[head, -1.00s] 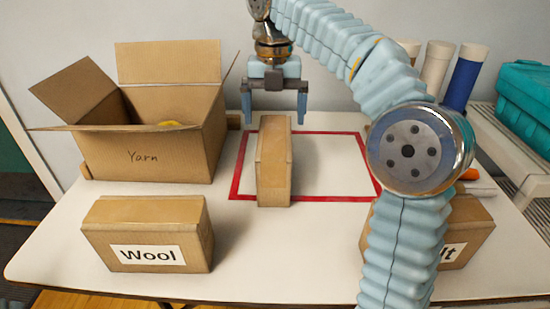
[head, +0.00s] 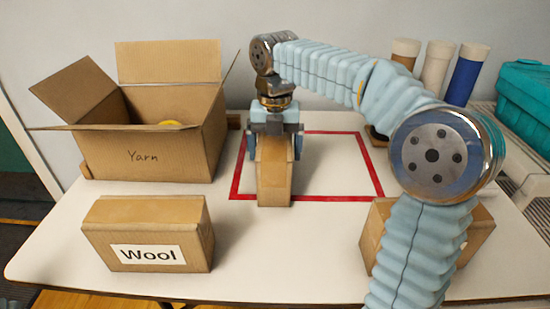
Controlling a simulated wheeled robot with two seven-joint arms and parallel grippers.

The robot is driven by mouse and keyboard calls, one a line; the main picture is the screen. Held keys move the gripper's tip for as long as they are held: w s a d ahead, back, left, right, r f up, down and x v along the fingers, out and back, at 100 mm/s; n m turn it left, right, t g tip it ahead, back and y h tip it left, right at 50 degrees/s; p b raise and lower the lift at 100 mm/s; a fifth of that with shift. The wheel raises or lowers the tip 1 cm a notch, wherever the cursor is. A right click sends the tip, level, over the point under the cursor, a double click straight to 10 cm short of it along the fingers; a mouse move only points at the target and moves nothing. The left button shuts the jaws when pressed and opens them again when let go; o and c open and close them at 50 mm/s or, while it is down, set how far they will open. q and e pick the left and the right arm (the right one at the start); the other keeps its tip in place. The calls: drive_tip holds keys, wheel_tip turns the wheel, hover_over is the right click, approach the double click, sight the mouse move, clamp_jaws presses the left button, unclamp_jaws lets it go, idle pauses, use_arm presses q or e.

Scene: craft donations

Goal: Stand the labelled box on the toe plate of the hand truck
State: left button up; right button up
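A plain upright cardboard box (head: 274,183) stands within the red taped outline at the middle of the table. No label shows on its visible faces. My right gripper (head: 275,150) has come down over its top, with one finger on each side. The fingers look open, and I cannot make out contact with the box. A box labelled "Wool" (head: 148,237) lies at the front left. Another box (head: 374,230) at the front right is mostly hidden behind my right arm. No hand truck is in view, and my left gripper is not in view.
An open carton marked "Yarn" (head: 150,150) stands at the back left with its flaps spread. Several tubes (head: 467,75) stand at the back right. A teal case (head: 525,95) rests on a grey rack beside the table. The front middle of the table (head: 285,260) is clear.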

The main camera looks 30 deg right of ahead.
sight(266, 149)
drive_tip(key=c, duration=1)
wheel_tip(266, 149, up, 4)
drive_tip(key=shift+f, duration=0.25)
drive_tip(key=s+a+r, duration=0.1)
drive_tip(key=r, duration=0.1)
drive_tip(key=s+a+r, duration=0.1)
drive_tip(key=r, duration=0.1)
drive_tip(key=s+a+r, duration=0.1)
drive_tip(key=a+r, duration=0.1)
drive_tip(key=shift+s, duration=0.25)
drive_tip(key=s+a+r, duration=0.1)
drive_tip(key=s+a, duration=0.1)
drive_tip(key=s+a+r, duration=0.1)
drive_tip(key=s+a, duration=0.1)
drive_tip(key=s+a+r, duration=0.1)
drive_tip(key=s+a, duration=0.1)
drive_tip(key=shift+a+r, duration=0.15)
drive_tip(key=shift+r, duration=0.1)
